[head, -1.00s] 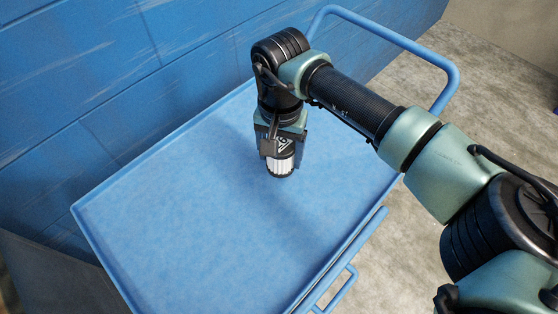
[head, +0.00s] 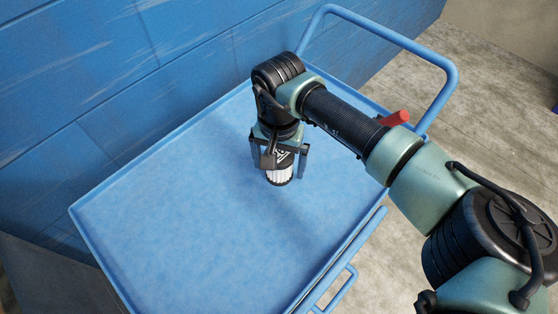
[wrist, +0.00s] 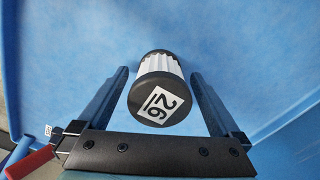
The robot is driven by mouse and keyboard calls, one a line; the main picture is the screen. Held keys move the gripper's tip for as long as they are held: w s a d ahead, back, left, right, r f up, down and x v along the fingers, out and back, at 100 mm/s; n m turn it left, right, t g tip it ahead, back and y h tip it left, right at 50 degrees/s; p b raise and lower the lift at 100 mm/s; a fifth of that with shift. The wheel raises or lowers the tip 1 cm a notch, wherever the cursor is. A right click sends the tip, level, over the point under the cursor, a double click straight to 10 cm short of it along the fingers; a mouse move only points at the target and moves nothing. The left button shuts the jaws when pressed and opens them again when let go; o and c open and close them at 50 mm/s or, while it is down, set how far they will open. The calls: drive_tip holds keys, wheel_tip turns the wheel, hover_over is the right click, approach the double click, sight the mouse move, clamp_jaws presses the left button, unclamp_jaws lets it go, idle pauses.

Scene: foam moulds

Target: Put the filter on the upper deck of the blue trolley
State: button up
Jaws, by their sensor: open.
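The filter (head: 279,175) is a white pleated cylinder with black end caps and a label on top. It stands upright on the upper deck (head: 180,210) of the blue trolley, towards the right of that deck in the head view. In the wrist view the filter (wrist: 160,65) shows its labelled cap, marked 26, towards the camera. My gripper (head: 280,165) is open, pointing down, with one finger on each side of the filter. In the wrist view my gripper (wrist: 160,78) shows clear gaps between both fingers and the filter.
A red object (head: 394,118) shows behind my arm near the trolley's push handle (head: 452,75); red also shows at the lower left of the wrist view (wrist: 30,162). The blue wall (head: 100,90) runs along the trolley's far side. The rest of the deck is bare.

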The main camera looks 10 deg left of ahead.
wheel_tip(320, 180, up, 12)
drive_tip(key=shift+r, duration=0.15)
idle(0.3)
